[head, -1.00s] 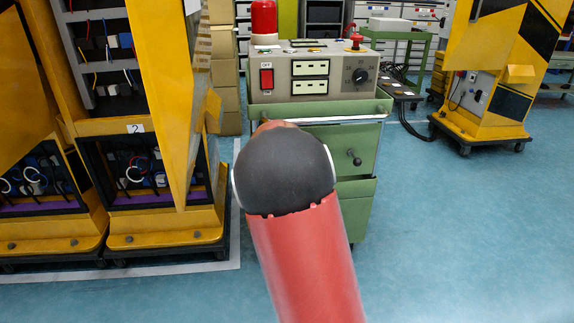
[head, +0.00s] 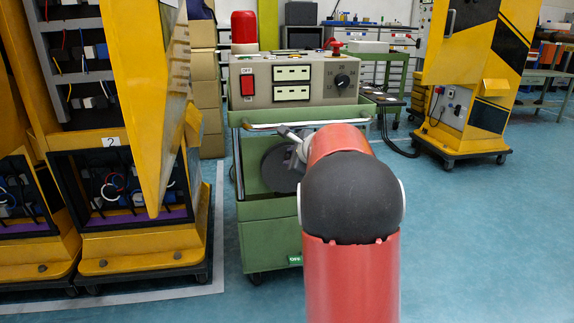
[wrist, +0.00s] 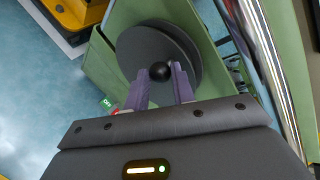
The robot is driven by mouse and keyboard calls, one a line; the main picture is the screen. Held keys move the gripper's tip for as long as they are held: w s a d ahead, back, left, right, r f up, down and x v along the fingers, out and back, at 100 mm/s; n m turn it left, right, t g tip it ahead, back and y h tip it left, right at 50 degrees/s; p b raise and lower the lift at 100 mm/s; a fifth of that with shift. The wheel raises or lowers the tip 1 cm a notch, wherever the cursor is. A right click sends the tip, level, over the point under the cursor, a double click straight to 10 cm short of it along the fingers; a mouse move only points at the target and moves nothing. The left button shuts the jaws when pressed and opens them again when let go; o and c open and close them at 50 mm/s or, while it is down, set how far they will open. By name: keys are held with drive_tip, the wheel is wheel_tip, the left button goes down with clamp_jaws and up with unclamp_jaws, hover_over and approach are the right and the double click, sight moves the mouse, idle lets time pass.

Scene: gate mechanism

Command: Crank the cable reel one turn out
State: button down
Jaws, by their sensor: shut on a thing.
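The cable reel shows as a dark grey round disc (head: 280,168) on the front of a green cabinet. It is partly hidden by my arm in the head view. In the wrist view the reel disc (wrist: 190,55) fills the upper middle, with a black ball knob (wrist: 160,71) in front of it. My gripper (wrist: 160,80) has its two purple fingers on either side of the knob and is shut on it. In the head view my red and black arm covers the cabinet's right front, and the fingers cannot be made out clearly.
A control box (head: 290,82) with a red switch and dial sits on the cabinet, beside a red beacon (head: 244,28). A yellow gate cabinet (head: 140,235) stands close on the left. Another yellow machine (head: 470,100) stands back right. The blue floor on the right is clear.

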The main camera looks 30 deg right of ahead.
drive_tip(key=shift+d+b, duration=0.25)
drive_tip(key=shift+b, duration=0.05)
idle(0.4)
drive_tip(key=c, duration=1.2)
unclamp_jaws()
drive_tip(key=v, duration=0.7)
drive_tip(key=shift+s+d+p, duration=0.15)
drive_tip(key=shift+s+p, duration=0.15)
drive_tip(key=shift+s, duration=0.1)
